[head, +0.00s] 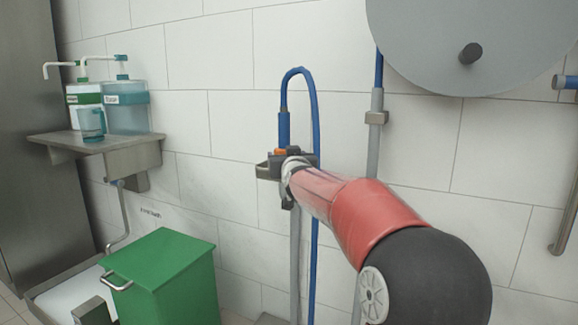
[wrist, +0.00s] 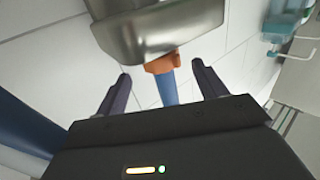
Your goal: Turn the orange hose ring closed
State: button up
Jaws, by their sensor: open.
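The orange hose ring (wrist: 162,64) shows in the wrist view just below a metal holder (wrist: 165,32), with a blue hose end (wrist: 168,90) running from it toward my gripper. My gripper (wrist: 161,71) is open, one finger on each side of the ring and hose, with visible gaps. In the head view my gripper (head: 288,172) is at the wall holder, and only a small orange patch of the ring (head: 281,152) shows.
The blue hose (head: 312,110) loops above the holder and hangs down the tiled wall. A green bin (head: 165,270) stands at lower left, below a metal shelf (head: 85,142) with dispenser bottles (head: 126,108). A large round metal vessel (head: 475,40) is at upper right, with a pipe (head: 374,150) below.

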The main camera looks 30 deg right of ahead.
jog(key=shift+b+v, duration=0.4)
jog(key=shift+v, duration=1.15)
jog(key=shift+f, duration=0.1)
